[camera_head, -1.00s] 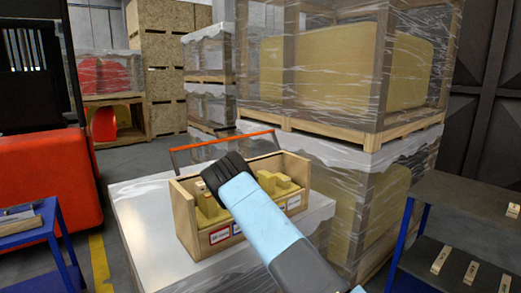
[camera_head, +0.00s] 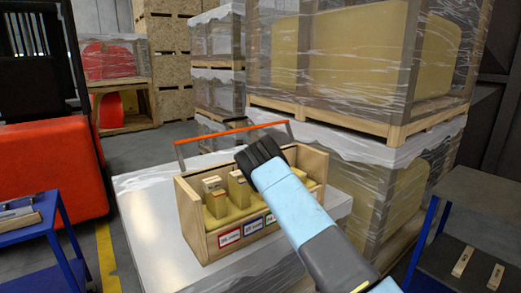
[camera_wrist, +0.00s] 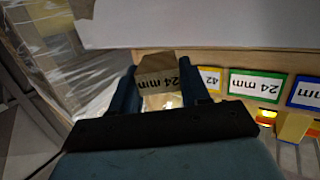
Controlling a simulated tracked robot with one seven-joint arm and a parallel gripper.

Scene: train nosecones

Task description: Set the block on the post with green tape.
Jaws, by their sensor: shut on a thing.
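My gripper (camera_head: 259,153) is over the wooden box (camera_head: 212,248) in the head view; its fingers are hidden there. In the wrist view my gripper (camera_wrist: 160,82) is shut on a wooden block (camera_wrist: 155,66) marked "24 mm", held between the two fingers. The box front has red-edged (camera_head: 229,237), blue-edged (camera_head: 253,226) and green-edged labels. In the wrist view the green-edged label (camera_wrist: 256,85) sits between a yellow-edged and a blue-edged one. I cannot make out a post with green tape; my arm hides part of the box inside.
Wooden pieces (camera_head: 215,199) stand upright in the box's left part. An orange handle bar (camera_head: 232,132) spans above the box. The box rests on a pale wrapped surface (camera_head: 150,215). Wrapped crates (camera_head: 345,60) stand close behind. A shelf (camera_head: 470,225) with loose blocks is at right.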

